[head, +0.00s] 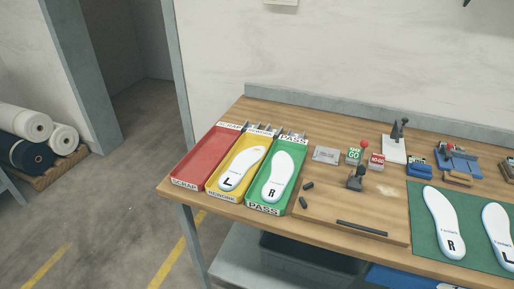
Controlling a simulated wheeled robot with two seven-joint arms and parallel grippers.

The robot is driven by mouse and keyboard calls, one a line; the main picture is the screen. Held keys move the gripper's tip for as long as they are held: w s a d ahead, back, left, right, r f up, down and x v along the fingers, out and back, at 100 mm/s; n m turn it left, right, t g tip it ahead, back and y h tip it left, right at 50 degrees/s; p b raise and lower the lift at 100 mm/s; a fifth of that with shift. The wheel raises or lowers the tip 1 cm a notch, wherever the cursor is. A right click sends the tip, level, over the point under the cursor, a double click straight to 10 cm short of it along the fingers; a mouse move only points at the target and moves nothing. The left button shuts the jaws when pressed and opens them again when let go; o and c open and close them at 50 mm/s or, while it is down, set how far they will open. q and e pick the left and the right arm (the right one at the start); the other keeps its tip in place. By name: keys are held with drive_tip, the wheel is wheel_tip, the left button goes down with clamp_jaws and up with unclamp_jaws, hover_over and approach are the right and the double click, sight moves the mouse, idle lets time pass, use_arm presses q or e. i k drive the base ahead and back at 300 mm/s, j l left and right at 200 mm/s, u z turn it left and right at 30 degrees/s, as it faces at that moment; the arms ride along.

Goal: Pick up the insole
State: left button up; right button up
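Several white insoles show in the head view. One marked L (240,169) lies in the yellow REWORK tray (223,193). One marked R (277,178) lies in the green PASS tray (264,206). Another marked R (445,222) lies flat on the green mat (419,232) at the right. One more, marked L (499,234), lies beside it on the mat and is cut off by the right picture edge. Neither of my grippers is in view.
The red SCRAP tray (204,158) is empty at the left end of the wooden workbench (322,228). Small fixtures, including a red-knobbed one (357,177), stand between trays and mat. Rolls (25,122) lie on a pallet at far left. Floor left of the bench is clear.

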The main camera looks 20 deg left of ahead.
sight(230, 180)
drive_tip(key=z, duration=0.3)
drive_tip(key=j+z, duration=0.3)
drive_tip(key=k+j+z, duration=0.1)
drive_tip(key=j+z, duration=0.2)
drive_tip(key=k+j, duration=0.1)
drive_tip(key=j, duration=0.3)
drive_tip(key=k+j+z, duration=0.1)
drive_tip(key=j, duration=0.35)
drive_tip(key=k+j+z, duration=0.1)
drive_tip(key=j, duration=0.3)
drive_tip(key=k+j, duration=0.2)
drive_tip(key=j, duration=0.2)
drive_tip(key=k+j+z, duration=0.1)
drive_tip(key=j, duration=0.3)
